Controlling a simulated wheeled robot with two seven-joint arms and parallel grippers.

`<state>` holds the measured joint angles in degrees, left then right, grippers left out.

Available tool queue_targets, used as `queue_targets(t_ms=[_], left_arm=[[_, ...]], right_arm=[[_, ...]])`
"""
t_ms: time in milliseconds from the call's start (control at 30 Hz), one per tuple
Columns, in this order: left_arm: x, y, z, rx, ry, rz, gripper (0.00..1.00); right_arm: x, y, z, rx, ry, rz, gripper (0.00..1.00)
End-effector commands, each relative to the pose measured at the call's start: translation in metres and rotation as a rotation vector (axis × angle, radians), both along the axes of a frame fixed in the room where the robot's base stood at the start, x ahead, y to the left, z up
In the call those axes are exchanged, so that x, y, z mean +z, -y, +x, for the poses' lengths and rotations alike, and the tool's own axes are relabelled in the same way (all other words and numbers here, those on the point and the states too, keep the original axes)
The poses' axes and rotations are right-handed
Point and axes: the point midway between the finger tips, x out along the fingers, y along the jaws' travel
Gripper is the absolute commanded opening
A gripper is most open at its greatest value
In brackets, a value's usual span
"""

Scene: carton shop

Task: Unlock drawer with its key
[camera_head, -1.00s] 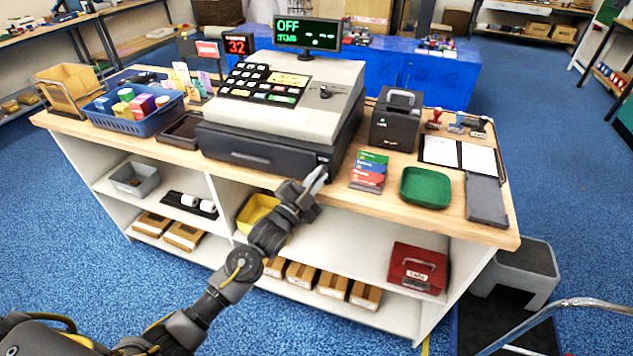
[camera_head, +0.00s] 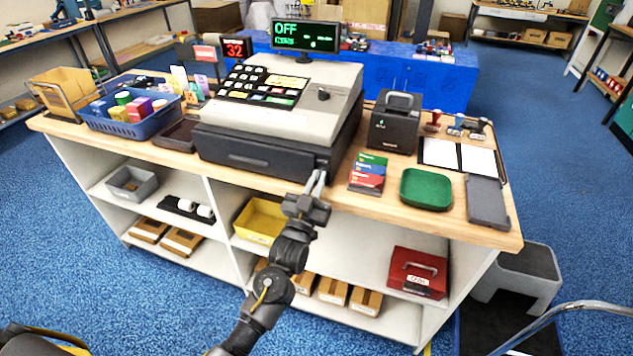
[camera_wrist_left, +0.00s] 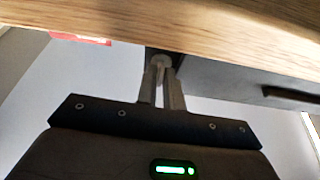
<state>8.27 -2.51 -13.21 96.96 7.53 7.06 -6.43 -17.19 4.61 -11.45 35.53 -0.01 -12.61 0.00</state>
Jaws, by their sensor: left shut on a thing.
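The cash register (camera_head: 285,95) stands on the wooden counter, with its dark drawer (camera_head: 250,158) shut under it. My left gripper (camera_head: 317,184) is in front of the right end of the drawer front, by the counter's front edge. In the left wrist view its fingers (camera_wrist_left: 161,78) are shut on a small grey round-ended piece, apparently the key (camera_wrist_left: 160,61). The key's far end is hidden against a dark surface, so I cannot tell whether it is in the lock. The drawer front also shows in the left wrist view (camera_wrist_left: 230,78). My right gripper is out of view.
The counter edge (camera_wrist_left: 200,25) runs close to the left gripper. Coloured card packs (camera_head: 367,175), a green tray (camera_head: 426,189) and a black printer (camera_head: 394,122) stand to the right. A blue basket (camera_head: 130,118) is at the left. A yellow bin (camera_head: 260,220) sits on the shelf below.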

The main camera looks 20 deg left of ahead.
Motion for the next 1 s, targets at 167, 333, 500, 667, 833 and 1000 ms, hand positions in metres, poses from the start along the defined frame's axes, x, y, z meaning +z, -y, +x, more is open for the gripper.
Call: queue_targets(t_ms=[167, 333, 500, 667, 833, 1000], left_arm=[[-0.0003, -0.0002, 0.0000, 0.001, -0.004, -0.044, 0.00], [-0.0002, -0.0001, 0.0000, 0.002, -0.004, -0.059, 0.00], [-0.0002, -0.0001, 0.0000, 0.002, -0.004, -0.061, 0.00], [-0.0001, -0.0001, 0.0000, 0.001, -0.004, -0.060, 0.00], [-0.0001, -0.0002, 0.0001, 0.001, -0.004, -0.060, 0.26], [0.0001, -0.0014, 0.0002, 0.004, -0.003, -0.060, 0.26]], right_arm=[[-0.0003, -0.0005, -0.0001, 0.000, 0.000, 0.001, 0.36], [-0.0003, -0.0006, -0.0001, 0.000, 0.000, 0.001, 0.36], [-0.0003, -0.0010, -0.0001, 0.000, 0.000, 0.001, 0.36], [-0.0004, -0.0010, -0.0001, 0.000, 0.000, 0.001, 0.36], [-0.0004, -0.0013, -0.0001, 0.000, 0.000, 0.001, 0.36], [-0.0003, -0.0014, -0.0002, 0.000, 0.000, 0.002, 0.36]])
